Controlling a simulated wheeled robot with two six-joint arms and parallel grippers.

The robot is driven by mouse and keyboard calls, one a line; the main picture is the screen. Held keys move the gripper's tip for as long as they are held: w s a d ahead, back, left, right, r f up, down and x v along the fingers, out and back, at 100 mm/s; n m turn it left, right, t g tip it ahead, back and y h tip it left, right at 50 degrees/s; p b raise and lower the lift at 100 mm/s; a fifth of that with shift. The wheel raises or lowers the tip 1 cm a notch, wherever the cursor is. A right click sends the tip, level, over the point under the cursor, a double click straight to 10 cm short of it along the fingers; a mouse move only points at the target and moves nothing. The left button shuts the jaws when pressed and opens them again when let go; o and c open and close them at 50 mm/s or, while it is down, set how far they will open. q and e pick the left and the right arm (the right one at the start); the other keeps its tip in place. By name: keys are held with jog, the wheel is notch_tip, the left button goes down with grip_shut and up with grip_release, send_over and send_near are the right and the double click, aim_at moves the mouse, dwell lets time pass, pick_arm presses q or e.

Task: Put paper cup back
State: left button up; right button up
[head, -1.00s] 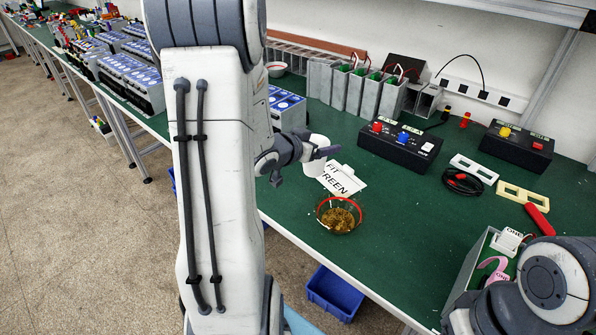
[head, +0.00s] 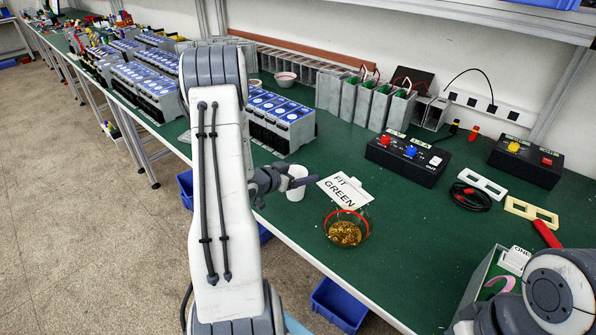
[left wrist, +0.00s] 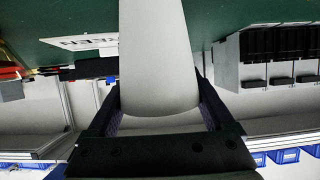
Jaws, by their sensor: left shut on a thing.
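A white paper cup (head: 298,182) is between the fingers of my left gripper (head: 290,184), near the front edge of the green table and left of the FIT GREEN card. In the left wrist view the cup (left wrist: 158,50) rises between the two dark fingers of my gripper (left wrist: 158,108), which is shut on it. The cup looks upright in the head view. I cannot tell how far it is above the table. My right arm shows at the bottom right, but its gripper is out of view.
The FIT GREEN card (head: 343,190) and a bowl of brass-coloured bits (head: 345,230) lie right of the cup. Blue-topped grey units (head: 280,122) stand behind it. A black button box (head: 407,158) is farther right. Open green table lies between.

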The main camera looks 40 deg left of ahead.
pick_arm(q)
jog(key=o, duration=1.1)
jog(key=shift+f, duration=0.1)
jog(key=shift+r, duration=0.2)
jog(key=d+v, duration=0.1)
jog(key=v, duration=1.1)
jog(key=w+d+m+g+y, duration=0.1)
jog(key=w+d+m+g, duration=0.15)
jog(key=w+d, duration=0.45)
jog(key=d+r+g, duration=0.3)
jog(key=d+g, duration=0.1)
jog(key=d, duration=0.8)
jog(key=s+d+m+g, duration=0.2)
jog(key=s+d+g, duration=0.1)
jog(key=s+d, duration=0.9)
jog(key=s+d+g, duration=0.1)
jog(key=s+d, duration=0.1)
jog(key=s, duration=0.2)
jog(key=s+d+r+m+g, duration=0.1)
jog(key=s+d, duration=0.1)
jog(key=s, duration=0.3)
jog(key=s+d+r+m+g+h, duration=0.1)
jog(key=s+d+g, duration=0.1)
jog(key=s, duration=0.2)
jog(key=shift+s+d+r+b, duration=0.1)
jog(key=shift+s+d+b, duration=0.1)
jog(key=shift+b, duration=0.1)
